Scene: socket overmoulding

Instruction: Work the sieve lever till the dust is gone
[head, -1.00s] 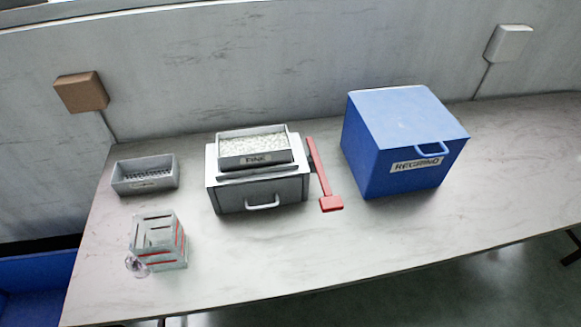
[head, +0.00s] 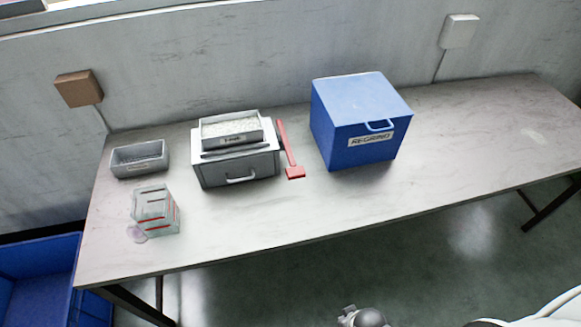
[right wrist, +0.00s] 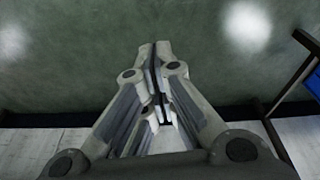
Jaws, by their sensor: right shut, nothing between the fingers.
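The sieve box (head: 238,170) stands on the table, left of centre in the head view, with a drawer handle on its front. A grey tray (head: 231,140) of pale pellets sits on top of it. Its red lever (head: 288,148) is on the right side and slants toward the table's front, with a wide red end. No dust can be made out at this distance. My right gripper (right wrist: 154,50) is shut and empty in the right wrist view, over the floor and clear of the lever. My left gripper is in no view.
A blue REGRIND bin (head: 357,145) with a closed lid stands right of the lever. A grey tray (head: 141,171) and a clear, red-banded container (head: 156,212) are at the left. The table (head: 460,150) is bare on the right. A blue crate (head: 40,285) is below left.

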